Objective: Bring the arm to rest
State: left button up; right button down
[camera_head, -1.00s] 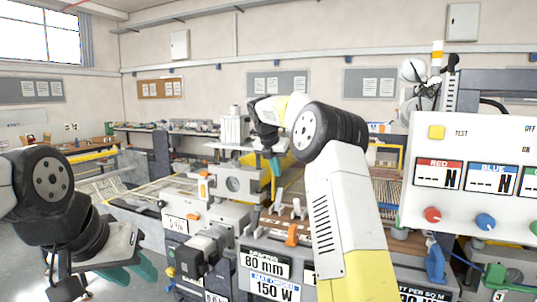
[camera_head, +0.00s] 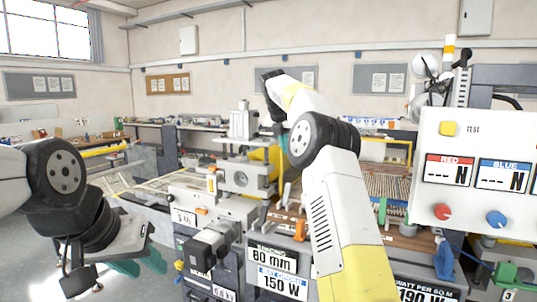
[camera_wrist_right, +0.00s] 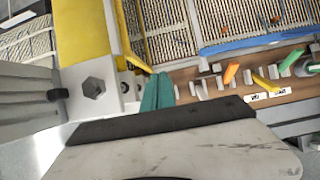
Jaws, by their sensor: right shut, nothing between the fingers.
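My left gripper (camera_head: 138,263) is at the lower left of the head view. Its two teal fingers are apart, with nothing seen between them. My right arm reaches up through the middle of the head view, its wrist raised in front of the machine. The right gripper's teal fingers (camera_head: 281,138) are mostly hidden behind the arm there. In the right wrist view the right gripper's teal fingers (camera_wrist_right: 158,92) are together and hold nothing. They are over the machine, beside a white block with a hex bolt (camera_wrist_right: 93,87).
The lamination machine (camera_head: 240,178) fills the middle, with an "80 mm" label (camera_head: 271,259) at its front. A control panel (camera_head: 480,135) with red and blue knobs stands close on the right. Orange and yellow levers (camera_wrist_right: 231,73) line a brown strip below the right gripper. Open floor lies at left.

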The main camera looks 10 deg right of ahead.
jog(key=s+a+r+m+t+y, duration=0.1)
jog(key=s+a+r+m, duration=0.1)
jog(key=s+m, duration=0.65)
jog(key=s+a+r+m+y, duration=0.15)
jog(key=s+m, duration=0.25)
jog(key=s, duration=0.9)
jog(key=s+a+f+m+y, duration=0.1)
jog(key=s+f+m, duration=0.5)
jog(key=s, duration=0.6)
jog(key=s+a+f+m+y, duration=0.2)
jog(key=s+f+m, duration=0.5)
jog(key=s+m, duration=0.3)
jog(key=s, duration=0.2)
jog(key=shift+s+a+f, duration=0.2)
jog(key=shift+s+a, duration=0.1)
jog(key=shift+a, duration=0.05)
